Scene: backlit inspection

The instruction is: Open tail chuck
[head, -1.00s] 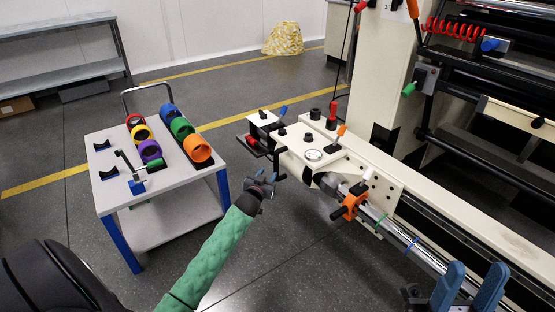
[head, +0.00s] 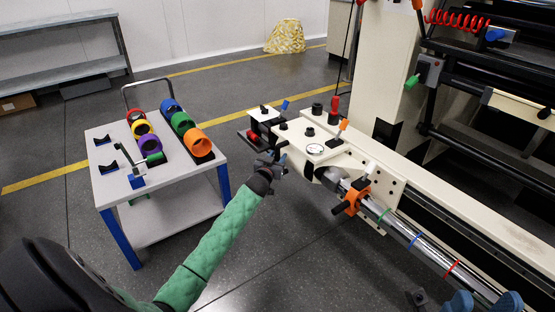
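A cream tailstock housing (head: 305,140) sits at the left end of the machine, with black knobs, a round gauge and orange- and blue-tipped levers on top. A silver shaft (head: 400,225) meets its right side. An orange clamp (head: 352,200) with a black handle is at the shaft's end; whether its jaws are open is too small to tell. My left gripper (head: 272,160) is beside the housing's left front, apart from the orange clamp; its dark fingers blend with parts behind.
A long cream machine rail (head: 470,215) runs to the lower right. Open floor lies between cart and machine.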

